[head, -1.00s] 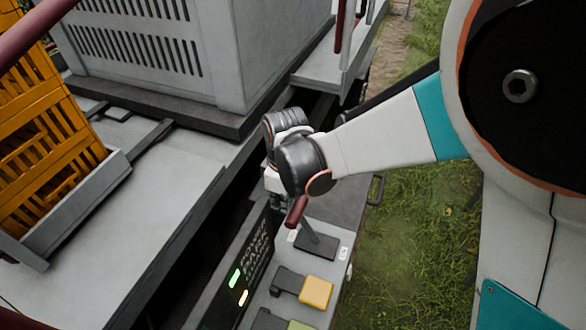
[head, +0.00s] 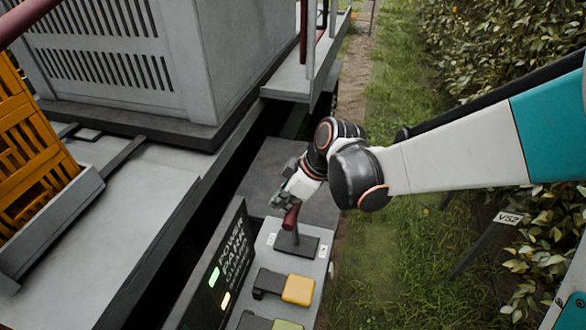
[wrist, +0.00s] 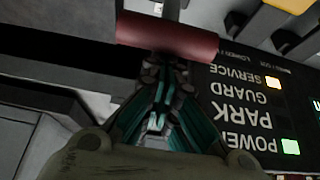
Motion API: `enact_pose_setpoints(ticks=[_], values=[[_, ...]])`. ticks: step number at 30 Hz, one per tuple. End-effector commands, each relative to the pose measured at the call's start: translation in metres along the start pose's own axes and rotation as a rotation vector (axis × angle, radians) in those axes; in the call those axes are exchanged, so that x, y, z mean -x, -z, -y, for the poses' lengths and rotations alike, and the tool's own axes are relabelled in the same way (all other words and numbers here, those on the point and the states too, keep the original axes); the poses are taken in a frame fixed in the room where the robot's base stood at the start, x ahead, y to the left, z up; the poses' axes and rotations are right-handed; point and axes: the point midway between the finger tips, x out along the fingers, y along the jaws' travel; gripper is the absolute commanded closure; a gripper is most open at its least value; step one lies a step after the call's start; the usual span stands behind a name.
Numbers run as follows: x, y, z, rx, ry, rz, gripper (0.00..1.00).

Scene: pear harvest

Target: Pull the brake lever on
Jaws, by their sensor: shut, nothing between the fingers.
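The brake lever has a dark red grip (head: 291,217) on a grey stem rising from a dark base plate (head: 297,244) on the light grey console. In the wrist view the red grip (wrist: 168,37) lies crosswise just beyond the fingertips. My gripper (head: 280,200) is at the lever's far side in the head view, close to the grip. Its fingers (wrist: 160,75) are together with nothing between them. I cannot tell whether the fingertips touch the grip.
The console also carries a yellow block (head: 299,288) and a green one (head: 287,325). A dark label panel (head: 222,270) with lit green and amber lamps stands beside it. An orange crate (head: 30,150) is at the left. Grass (head: 385,260) and a leafy hedge lie right.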

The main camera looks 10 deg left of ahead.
Motion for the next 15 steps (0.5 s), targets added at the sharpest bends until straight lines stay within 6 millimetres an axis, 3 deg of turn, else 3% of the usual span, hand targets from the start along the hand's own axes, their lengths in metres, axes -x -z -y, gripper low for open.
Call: enact_pose_setpoints(ticks=[3,15], values=[[0.01,-0.023,0.0,-0.008,-0.006,-0.109,1.0],[0.032,-0.07,0.001,-0.004,-0.004,-0.428,1.0]])
